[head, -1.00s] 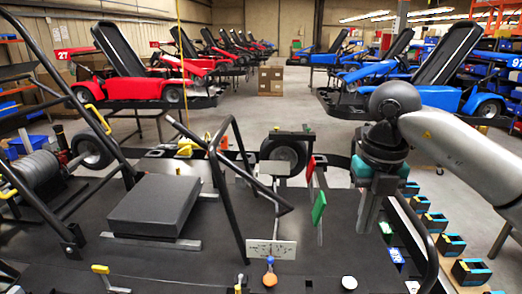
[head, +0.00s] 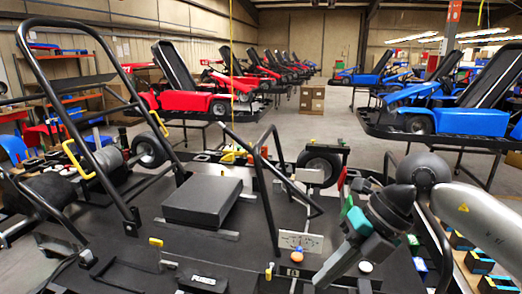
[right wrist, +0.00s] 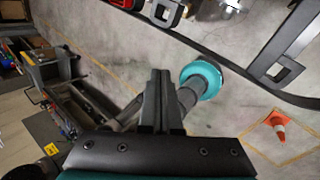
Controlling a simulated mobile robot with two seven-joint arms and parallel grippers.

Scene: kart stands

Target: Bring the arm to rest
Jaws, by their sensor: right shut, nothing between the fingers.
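My right arm comes in from the right in the head view. Its gripper (head: 332,276) is tilted, pointing down and to the left over the right part of the kart frame (head: 130,250). In the right wrist view the two fingers (right wrist: 160,82) lie together, shut, with nothing between them. Bare concrete floor shows beyond them in that view. My left gripper is not in view.
A dark flat box (head: 203,200) lies on the kart floor, with black tube hoops (head: 265,165) rising near it. Small blue-and-black bins (head: 478,261) stand at the right. Red and blue karts are farther back.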

